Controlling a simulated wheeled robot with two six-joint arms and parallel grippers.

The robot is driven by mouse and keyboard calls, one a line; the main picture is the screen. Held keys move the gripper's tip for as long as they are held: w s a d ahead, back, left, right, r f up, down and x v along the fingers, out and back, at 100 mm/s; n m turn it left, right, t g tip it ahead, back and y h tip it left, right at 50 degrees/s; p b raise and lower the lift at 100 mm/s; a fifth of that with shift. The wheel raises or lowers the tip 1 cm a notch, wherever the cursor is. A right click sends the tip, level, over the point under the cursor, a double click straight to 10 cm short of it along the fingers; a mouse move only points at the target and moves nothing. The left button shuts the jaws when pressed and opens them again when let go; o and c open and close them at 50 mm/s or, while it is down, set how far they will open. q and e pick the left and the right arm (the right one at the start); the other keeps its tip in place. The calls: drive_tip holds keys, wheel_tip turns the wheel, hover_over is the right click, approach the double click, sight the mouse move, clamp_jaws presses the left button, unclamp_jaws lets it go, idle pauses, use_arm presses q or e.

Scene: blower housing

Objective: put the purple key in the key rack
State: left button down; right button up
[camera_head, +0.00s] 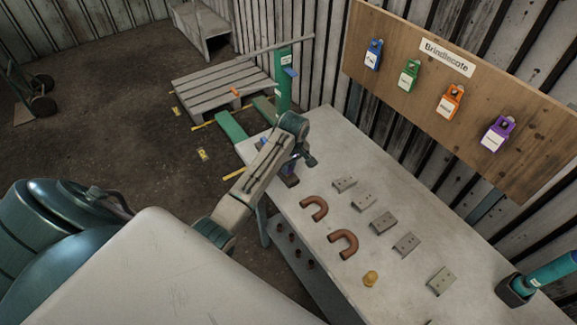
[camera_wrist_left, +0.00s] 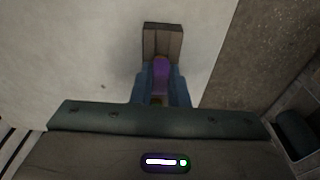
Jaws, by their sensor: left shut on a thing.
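My left gripper (camera_head: 298,163) is over the far left edge of the table. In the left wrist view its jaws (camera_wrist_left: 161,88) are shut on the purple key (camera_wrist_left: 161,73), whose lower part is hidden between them. A small brown block (camera_wrist_left: 162,40) shows just beyond the key; I cannot tell whether they touch. A wooden board (camera_head: 405,55) marked "Brindlecote" hangs on the wall, with blue, green, orange and purple tagged pieces (camera_head: 498,133) in a row. I cannot tell for sure which thing is the key rack. My right gripper is out of view.
The table (camera_head: 350,130) carries two copper U-bends (camera_head: 343,244), several metal plates (camera_head: 383,223) and a small yellow fitting (camera_head: 370,278). A dark holder with a teal handle (camera_head: 555,270) stands at the right. A pallet (camera_head: 215,85) lies on the floor behind.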

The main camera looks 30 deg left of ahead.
use_arm(q)
drive_tip(key=shift+f, duration=0.1)
idle(0.3)
drive_tip(key=c, duration=1.3)
unclamp_jaws()
drive_tip(key=shift+c, duration=0.2)
